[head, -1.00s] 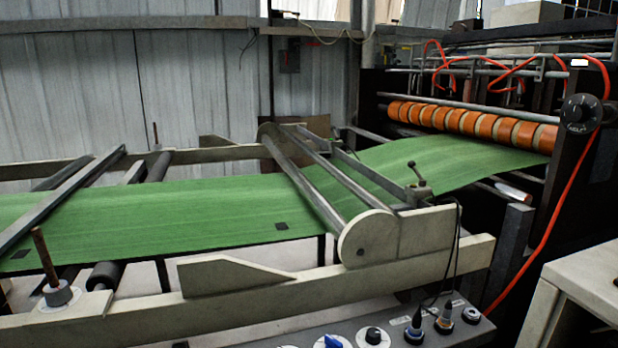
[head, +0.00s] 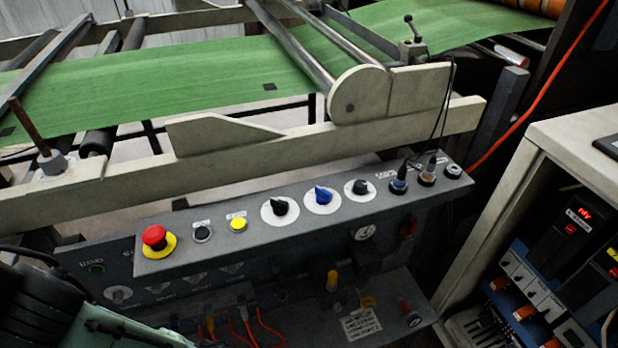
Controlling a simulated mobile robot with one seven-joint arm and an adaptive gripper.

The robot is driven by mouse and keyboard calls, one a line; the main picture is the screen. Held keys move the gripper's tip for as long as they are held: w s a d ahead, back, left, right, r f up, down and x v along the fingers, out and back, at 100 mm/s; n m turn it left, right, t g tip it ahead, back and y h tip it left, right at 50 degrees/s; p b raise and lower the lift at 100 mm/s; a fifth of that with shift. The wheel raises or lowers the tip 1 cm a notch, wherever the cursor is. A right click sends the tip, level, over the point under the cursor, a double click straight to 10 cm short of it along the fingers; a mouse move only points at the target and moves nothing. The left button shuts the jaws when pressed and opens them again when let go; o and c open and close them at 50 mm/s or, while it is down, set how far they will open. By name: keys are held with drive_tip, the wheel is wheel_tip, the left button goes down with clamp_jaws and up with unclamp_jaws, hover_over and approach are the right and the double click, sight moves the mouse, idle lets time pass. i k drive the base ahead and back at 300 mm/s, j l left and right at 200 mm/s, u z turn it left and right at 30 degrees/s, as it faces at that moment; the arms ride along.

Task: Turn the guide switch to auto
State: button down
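A sloping grey control panel (head: 300,214) runs across the middle of the head view. It carries three rotary switches on white round plates: a black left one (head: 280,207), a blue middle one (head: 322,195) and a black right one (head: 360,187). The lettering is too small to read, so I cannot tell which is the guide switch or which setting is auto. No gripper fingers can be made out, and nothing visibly touches the switches.
The panel also has a red emergency button (head: 154,237), a black button (head: 202,233), a yellow button (head: 239,225) and cabled connectors (head: 399,184). Behind it are a cream machine rail (head: 240,155) and green sheet (head: 180,83). A cream cabinet (head: 540,165) stands right.

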sight(323, 196)
drive_tip(key=k+j+z, duration=0.35)
drive_tip(key=j, duration=0.15)
drive_tip(key=k+j+z, duration=0.3)
drive_tip(key=j, duration=0.2)
drive_tip(key=i, duration=0.6)
